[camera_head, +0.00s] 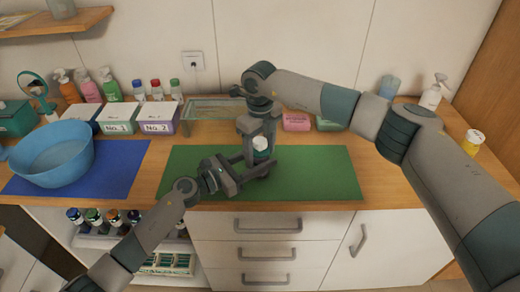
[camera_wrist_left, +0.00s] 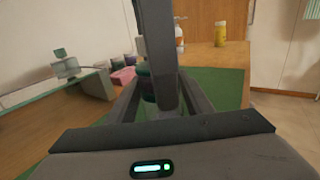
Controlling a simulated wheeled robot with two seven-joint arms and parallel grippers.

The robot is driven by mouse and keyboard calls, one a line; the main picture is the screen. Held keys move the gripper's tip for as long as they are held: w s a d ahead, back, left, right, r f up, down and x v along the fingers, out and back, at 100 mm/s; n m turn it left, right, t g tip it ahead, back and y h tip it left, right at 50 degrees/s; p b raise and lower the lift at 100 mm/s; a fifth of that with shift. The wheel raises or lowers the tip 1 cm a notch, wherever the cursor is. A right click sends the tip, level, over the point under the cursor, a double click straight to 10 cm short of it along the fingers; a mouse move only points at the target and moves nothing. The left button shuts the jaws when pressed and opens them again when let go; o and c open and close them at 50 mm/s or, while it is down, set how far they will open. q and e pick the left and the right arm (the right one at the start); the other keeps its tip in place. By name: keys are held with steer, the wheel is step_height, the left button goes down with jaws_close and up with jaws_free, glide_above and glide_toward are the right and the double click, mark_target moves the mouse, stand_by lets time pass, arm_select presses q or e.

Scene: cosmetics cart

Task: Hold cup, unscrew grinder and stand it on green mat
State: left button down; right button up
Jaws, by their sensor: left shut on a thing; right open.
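The green mat (camera_head: 320,176) lies flat at the middle front of the counter. A small upright piece with a pale top (camera_head: 261,143), apparently the grinder on its cup, stands over the mat between my grippers. My left gripper (camera_head: 258,166) comes in low from the left and is shut on its lower part, apparently the cup, mostly hidden by the fingers. My right gripper (camera_head: 260,138) points down from above, its open fingers on either side of the pale top; I cannot tell whether they touch it. In the left wrist view, a dark green body (camera_wrist_left: 147,84) shows between the left fingers, partly covered by the right gripper.
A blue bowl (camera_head: 52,155) stands on a blue mat (camera_head: 118,168) at the left. Labelled boxes (camera_head: 120,119), a glass tray (camera_head: 215,108) and a pink box (camera_head: 296,122) line the back. A yellow jar (camera_head: 472,143) and a pump bottle (camera_head: 432,94) stand right. The mat's right part is clear.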

mark_target(260, 140)
steer(key=shift+c, duration=0.6)
steer(key=c, duration=1)
steer(key=o, duration=1.2)
steer(key=shift+r, duration=2.3)
arm_select(q)
steer(key=c, duration=0.8)
jaws_free()
